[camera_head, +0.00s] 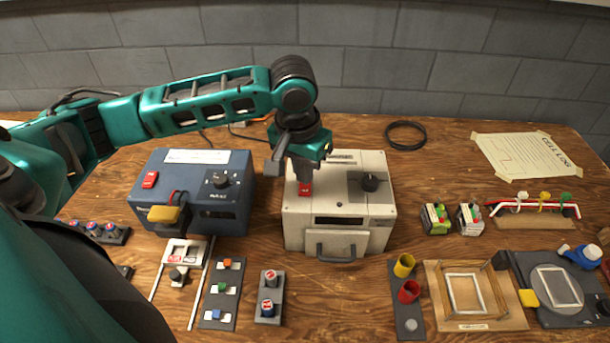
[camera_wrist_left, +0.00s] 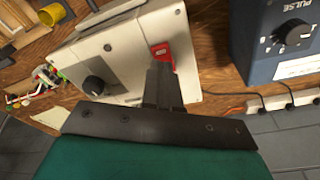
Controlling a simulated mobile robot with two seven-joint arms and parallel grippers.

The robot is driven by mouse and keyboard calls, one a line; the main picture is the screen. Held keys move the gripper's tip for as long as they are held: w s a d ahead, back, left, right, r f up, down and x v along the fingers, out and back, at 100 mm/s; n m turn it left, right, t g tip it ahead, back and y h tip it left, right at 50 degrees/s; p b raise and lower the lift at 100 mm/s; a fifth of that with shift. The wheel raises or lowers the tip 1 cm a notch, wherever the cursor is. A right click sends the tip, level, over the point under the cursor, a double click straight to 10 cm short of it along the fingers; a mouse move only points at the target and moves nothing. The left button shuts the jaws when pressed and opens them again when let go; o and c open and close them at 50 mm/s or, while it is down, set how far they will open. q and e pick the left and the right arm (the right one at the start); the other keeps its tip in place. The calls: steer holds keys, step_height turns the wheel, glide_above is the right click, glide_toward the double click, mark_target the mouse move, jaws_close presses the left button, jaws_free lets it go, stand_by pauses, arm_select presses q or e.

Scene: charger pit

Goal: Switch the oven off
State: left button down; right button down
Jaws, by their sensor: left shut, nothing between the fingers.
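The oven (camera_head: 327,218) is a cream box with a dark window and a handle on its front. A black knob (camera_head: 370,182) and a red rocker switch (camera_head: 305,189) are on its top. My left gripper (camera_head: 304,178) is shut and empty, pointing down with its tips at the red switch. In the left wrist view the shut fingers (camera_wrist_left: 161,75) end beside the red switch (camera_wrist_left: 162,52), covering part of it. I cannot tell whether they touch it. The knob also shows in the left wrist view (camera_wrist_left: 94,85). My right gripper is not in view.
A blue pulse box (camera_head: 228,217) with its own red switch and knob stands left of the oven. Small blocks, racks and cups line the front. A wooden frame fixture (camera_head: 512,316) lies front right. The table right of the oven is partly clear, with a black ring (camera_head: 406,146) behind.

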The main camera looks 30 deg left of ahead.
mark_target(304, 191)
arm_select(q)
steer(key=shift+r, duration=2.2)
